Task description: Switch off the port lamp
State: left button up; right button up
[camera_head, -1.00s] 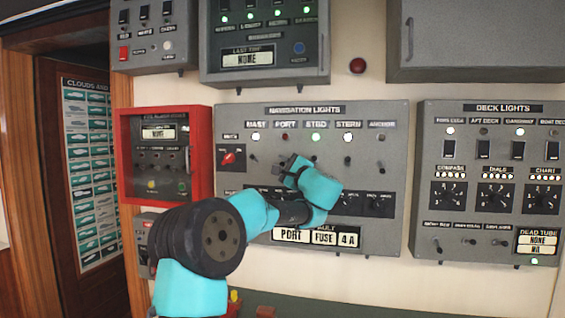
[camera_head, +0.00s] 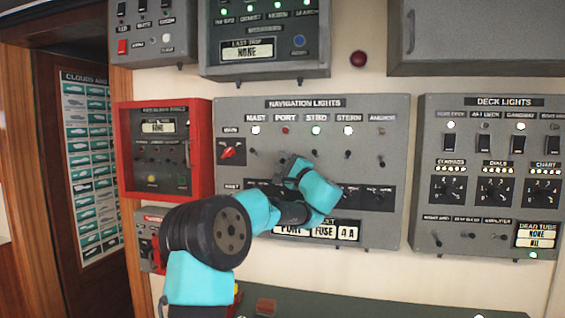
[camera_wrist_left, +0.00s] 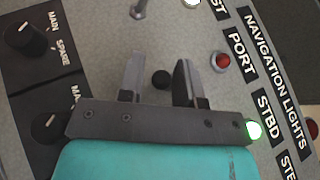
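The navigation lights panel (camera_head: 230,187) is on the wall ahead. Its port lamp (camera_head: 285,130) glows red under the PORT label; it also shows in the left wrist view (camera_wrist_left: 220,62). My left gripper (camera_head: 281,161) is at the panel below this lamp. In the left wrist view my left gripper (camera_wrist_left: 158,68) is open, with the dark round end of the port switch (camera_wrist_left: 161,79) between its fingers. No clear contact shows. My right gripper is not in view.
The mast switch (camera_head: 253,153) and starboard switch (camera_head: 316,154) flank the gripper. Rotary knobs are below, partly covered by my arm. The fault display (camera_head: 323,232) reads PORT, FUSE, 4 A. A red-framed box (camera_head: 206,150) is left, the deck lights panel (camera_head: 470,180) right.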

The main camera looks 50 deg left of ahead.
pick_arm(q)
jog(key=shift+d, duration=0.1)
jog(key=shift+d+f, duration=0.2)
jog(key=shift+d, duration=0.35)
jog(key=v, duration=1.6)
jog(key=shift+w+f, duration=0.1)
